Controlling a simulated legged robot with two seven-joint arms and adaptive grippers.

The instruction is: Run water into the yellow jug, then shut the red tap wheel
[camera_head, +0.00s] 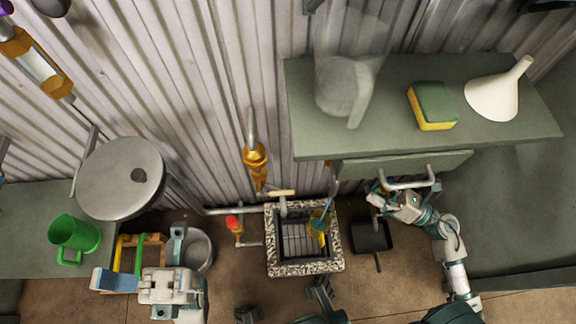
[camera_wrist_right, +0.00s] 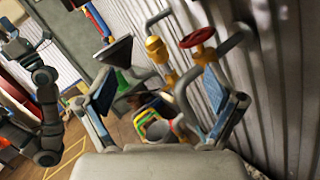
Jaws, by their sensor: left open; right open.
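A small mustard-yellow object (camera_head: 320,222), apparently the yellow jug, is at the right side of the speckled sink (camera_head: 271,255); its outline is too small to read well. A red-topped brass tap (camera_head: 233,222) is left of the sink. The right wrist view shows a red tap wheel (camera_wrist_right: 197,37) on a bent grey pipe near the wall. My left gripper (camera_head: 138,258) is open at lower left, beside coloured handles.
A grey bucket (camera_head: 198,252) stands right of my left gripper. A shelf (camera_head: 315,128) carries a clear jug, a sponge (camera_head: 433,107) and a white funnel (camera_head: 497,92).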

